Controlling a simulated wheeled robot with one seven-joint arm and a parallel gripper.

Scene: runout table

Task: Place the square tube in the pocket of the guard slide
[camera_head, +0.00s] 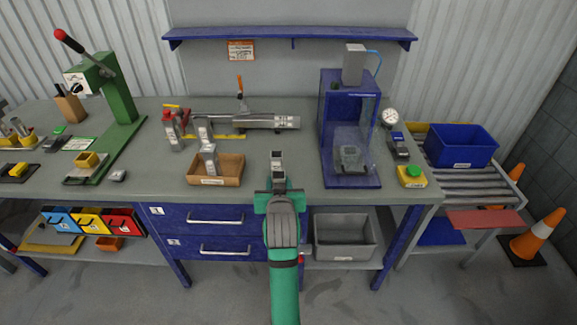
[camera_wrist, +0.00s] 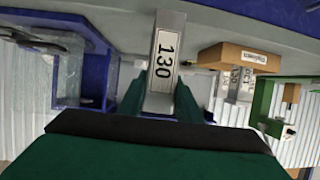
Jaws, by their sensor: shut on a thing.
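My gripper (camera_head: 279,190) is shut on a silver square tube (camera_head: 278,160), which stands up out of the jaws above the front part of the bench. In the wrist view the tube (camera_wrist: 170,30) shows a white label reading 130, between the green fingers (camera_wrist: 163,95). The blue guarded machine (camera_head: 327,150) stands to the right of my gripper, with a clear guard (camera_head: 369,115). A grey block (camera_head: 349,158) sits low inside it, apart from the tube. I cannot make out the pocket clearly. The machine also shows at the left of the wrist view (camera_wrist: 97,70).
A cardboard box (camera_head: 230,180) with metal tubes stands left of my gripper. A toggle-clamp fixture (camera_head: 270,121) lies behind. A yellow box with a green button (camera_head: 411,175) and a dial gauge (camera_head: 390,117) are right of the machine. The bench between box and machine is mostly clear.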

